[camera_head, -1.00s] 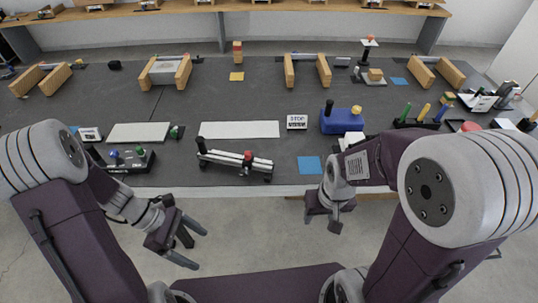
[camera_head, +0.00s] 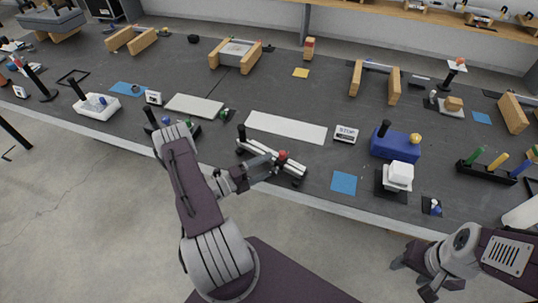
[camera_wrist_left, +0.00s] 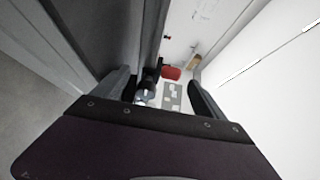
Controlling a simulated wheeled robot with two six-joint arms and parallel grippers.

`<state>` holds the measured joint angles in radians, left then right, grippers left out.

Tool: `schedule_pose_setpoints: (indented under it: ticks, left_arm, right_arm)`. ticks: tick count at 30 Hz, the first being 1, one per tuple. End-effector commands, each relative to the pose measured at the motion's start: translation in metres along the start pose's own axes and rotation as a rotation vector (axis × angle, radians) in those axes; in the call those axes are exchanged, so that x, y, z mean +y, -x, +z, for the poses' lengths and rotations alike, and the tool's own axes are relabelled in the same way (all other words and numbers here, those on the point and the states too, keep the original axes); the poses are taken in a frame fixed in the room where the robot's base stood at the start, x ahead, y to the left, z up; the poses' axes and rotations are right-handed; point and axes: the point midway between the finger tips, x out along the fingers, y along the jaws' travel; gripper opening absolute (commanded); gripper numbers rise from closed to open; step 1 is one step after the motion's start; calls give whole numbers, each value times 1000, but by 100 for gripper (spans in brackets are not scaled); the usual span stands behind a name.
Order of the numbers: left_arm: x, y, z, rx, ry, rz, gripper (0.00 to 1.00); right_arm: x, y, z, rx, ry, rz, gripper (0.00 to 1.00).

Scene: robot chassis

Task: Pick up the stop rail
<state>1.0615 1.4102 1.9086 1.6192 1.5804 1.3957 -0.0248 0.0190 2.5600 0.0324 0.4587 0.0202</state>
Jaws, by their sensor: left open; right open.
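The rail assembly I take to be the stop rail lies near the front table edge in the head view, with a white bar (camera_head: 294,169), a red knob (camera_head: 282,155) and an upright black handle (camera_head: 241,132). My left gripper (camera_head: 264,164) is at its middle and partly hides it. In the left wrist view the open fingers (camera_wrist_left: 160,92) have a red part (camera_wrist_left: 171,73) and pale parts in the gap beyond them. I cannot tell whether they touch the rail. My right gripper (camera_head: 424,274) is open and empty, in front of the table at lower right.
A white plate (camera_head: 287,127) lies behind the rail, and a STOP SYSTEM sign (camera_head: 345,134) stands to its right. A blue block (camera_head: 396,145) and a white stacked part (camera_head: 398,176) are further right. A blue square (camera_head: 344,183) lies flat near the front edge.

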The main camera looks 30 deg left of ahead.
Motion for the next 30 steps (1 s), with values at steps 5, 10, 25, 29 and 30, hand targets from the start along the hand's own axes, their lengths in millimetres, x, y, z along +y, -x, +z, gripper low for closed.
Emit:
schedule_pose_setpoints:
  ticks: [5,10,25,29,30]
  left_arm:
    - [-1,-24,-2,7,-2,1,82]
    - [0,-49,-1,4,-2,1,82]
    - [0,-52,-1,2,-2,1,16]
    - [-1,-52,0,2,-3,-1,4]
    - [-1,-52,0,2,-3,-1,4]
  right_arm:
    - [0,4,0,0,0,0,52]
    - [0,7,-1,0,0,0,52]
    - [0,7,-1,0,0,0,52]
    - [0,7,-1,0,0,0,52]
    - [0,7,-1,0,0,0,52]
